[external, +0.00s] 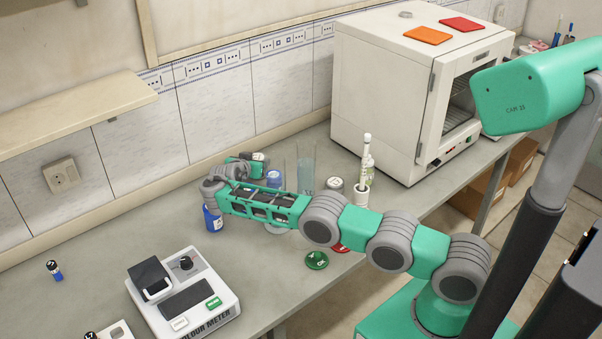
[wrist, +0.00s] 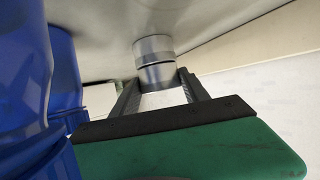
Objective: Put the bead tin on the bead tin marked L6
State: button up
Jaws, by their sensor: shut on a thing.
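My gripper (wrist: 158,88) is shut on a silver bead tin (wrist: 157,76), with one finger on each side of it. A second silver tin (wrist: 152,47) is directly in line with the held one, on the bench side, with a thin dark line between them. I cannot tell whether the two touch. In the external view my gripper (external: 250,163) is low over the bench near the wall, and a tin (external: 259,157) shows partly at its fingers. No L6 marking can be read in either view.
A blue bottle (external: 212,219) is under my wrist. A glass cylinder (external: 306,168), a pale-lidded tin (external: 335,184) and a white oven (external: 390,90) stand to the right. A colour meter (external: 215,322) is in front.

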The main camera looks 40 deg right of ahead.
jog(key=o, duration=0.9)
jog(key=shift+f, duration=0.15)
jog(key=o, duration=0.5)
jog(key=b+v, duration=0.1)
jog(key=v, duration=0.4)
jog(key=shift+a+r+b, duration=0.2)
jog(key=shift+a+b, duration=0.05)
jog(key=shift+b, duration=0.05)
jog(key=r, duration=0.2)
jog(key=r+p, duration=0.1)
jog(key=r, duration=0.1)
jog(key=r+p, duration=0.1)
jog(key=r, duration=0.2)
jog(key=shift+d, duration=0.25)
